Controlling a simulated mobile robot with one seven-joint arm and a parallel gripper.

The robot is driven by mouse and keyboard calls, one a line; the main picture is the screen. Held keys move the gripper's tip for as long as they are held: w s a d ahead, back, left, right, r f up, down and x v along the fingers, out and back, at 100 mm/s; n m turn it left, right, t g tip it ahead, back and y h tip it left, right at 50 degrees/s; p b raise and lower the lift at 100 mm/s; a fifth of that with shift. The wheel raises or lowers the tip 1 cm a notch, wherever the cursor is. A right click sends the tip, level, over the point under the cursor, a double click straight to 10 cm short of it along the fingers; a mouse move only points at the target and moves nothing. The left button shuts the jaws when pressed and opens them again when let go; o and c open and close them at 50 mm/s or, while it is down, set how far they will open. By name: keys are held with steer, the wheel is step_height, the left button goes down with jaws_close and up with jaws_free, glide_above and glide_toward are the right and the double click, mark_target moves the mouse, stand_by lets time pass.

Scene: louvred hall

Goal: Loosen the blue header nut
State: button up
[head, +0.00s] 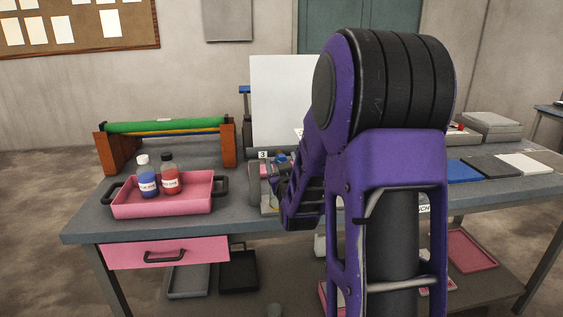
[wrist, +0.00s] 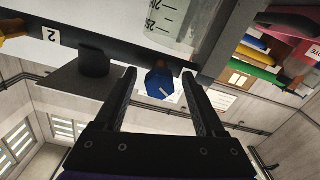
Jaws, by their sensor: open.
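The blue header nut (wrist: 158,86) shows in the wrist view as a small faceted blue piece with a pale mark on its face. It sits below a dark rail (wrist: 110,54), between the two fingertips. My gripper (wrist: 159,75) is open, with one dark finger on each side of the nut and a visible gap on both sides. I cannot tell whether either finger touches it. In the head view my purple arm covers much of the bench's middle and hides the gripper's fingertips; I cannot make out the nut there for certain.
A graduated clear vessel (wrist: 176,20) is above the nut in the wrist view, with a "2" label (wrist: 50,36) at left. On the bench (head: 90,228), a pink tray (head: 187,207) holds blue (head: 147,180) and red (head: 170,180) bottles. Flat plates (head: 491,166) lie at right.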

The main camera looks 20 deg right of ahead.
steer(key=v, duration=0.7)
steer(key=shift+s, duration=0.1)
stand_by(0.5)
